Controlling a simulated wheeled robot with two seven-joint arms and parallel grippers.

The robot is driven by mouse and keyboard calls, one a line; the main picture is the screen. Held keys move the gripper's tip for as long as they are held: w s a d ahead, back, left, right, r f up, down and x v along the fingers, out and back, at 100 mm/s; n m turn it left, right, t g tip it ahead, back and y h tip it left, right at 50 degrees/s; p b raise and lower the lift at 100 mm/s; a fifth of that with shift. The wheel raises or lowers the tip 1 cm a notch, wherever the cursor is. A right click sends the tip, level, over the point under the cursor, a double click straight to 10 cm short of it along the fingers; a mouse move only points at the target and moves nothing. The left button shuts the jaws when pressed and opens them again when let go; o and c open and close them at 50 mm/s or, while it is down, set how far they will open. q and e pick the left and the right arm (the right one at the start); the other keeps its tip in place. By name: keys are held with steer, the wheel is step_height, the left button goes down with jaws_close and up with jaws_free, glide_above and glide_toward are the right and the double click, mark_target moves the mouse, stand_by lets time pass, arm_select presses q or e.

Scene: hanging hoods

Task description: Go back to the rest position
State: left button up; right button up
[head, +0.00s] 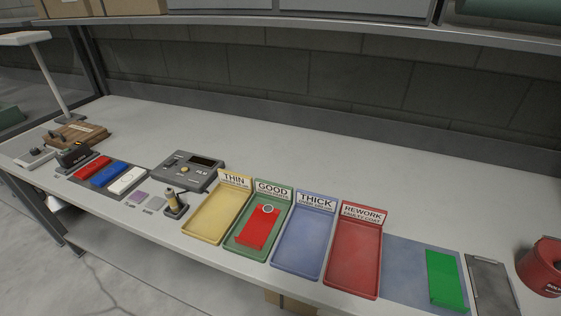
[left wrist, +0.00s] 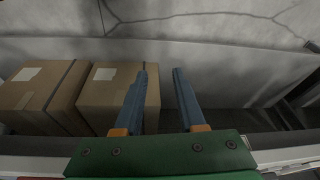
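My left gripper (left wrist: 161,95) shows in the left wrist view with its two blue fingers apart and nothing between them. It is over a view of the floor and cardboard boxes. Neither gripper shows in the head view. On the workbench (head: 300,150) stand a yellow THIN tray (head: 212,222), a green GOOD tray (head: 240,245), a blue THICK tray (head: 303,245) and a red REWORK tray (head: 352,262). A red panel (head: 256,230) with a round grey spot lies in the GOOD tray. The other three trays look empty.
A green panel (head: 445,280) lies on a blue-grey mat (head: 405,270) beside a clipboard (head: 490,285) and a red tin (head: 542,268). A grey gauge device (head: 188,170) and red, blue and white blocks (head: 110,174) are at left. Cardboard boxes (left wrist: 108,92) sit low. The rear bench is clear.

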arm_select(q)
steer(key=s+f+g, duration=0.1)
steer(key=s+f, duration=0.3)
steer(key=f, duration=1.1)
steer(key=s+a+f+g, duration=0.1)
steer(key=s+a+f, duration=0.1)
steer(key=s+f, duration=0.5)
steer(key=s, duration=0.3)
steer(key=shift+s+f, duration=0.3)
steer(key=shift+a, duration=0.1)
